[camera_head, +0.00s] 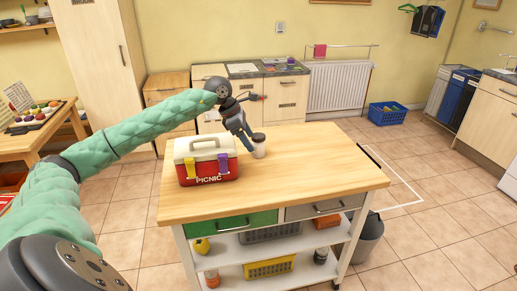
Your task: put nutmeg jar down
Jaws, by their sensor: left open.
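A small pale jar with a dark lid (258,146) stands upright on the wooden top of the kitchen island (310,170); I take it for the nutmeg jar, though no label can be read. My left gripper (249,143) points down at the jar's left side, with its fingers open. At this size I cannot tell whether a finger touches the jar. My right gripper is not in view.
A red and white picnic cooler (206,160) stands just left of the jar on the island. The island's right half is clear. Shelves below hold a yellow basket (268,267) and other goods. A grey bin (369,236) stands at its right.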

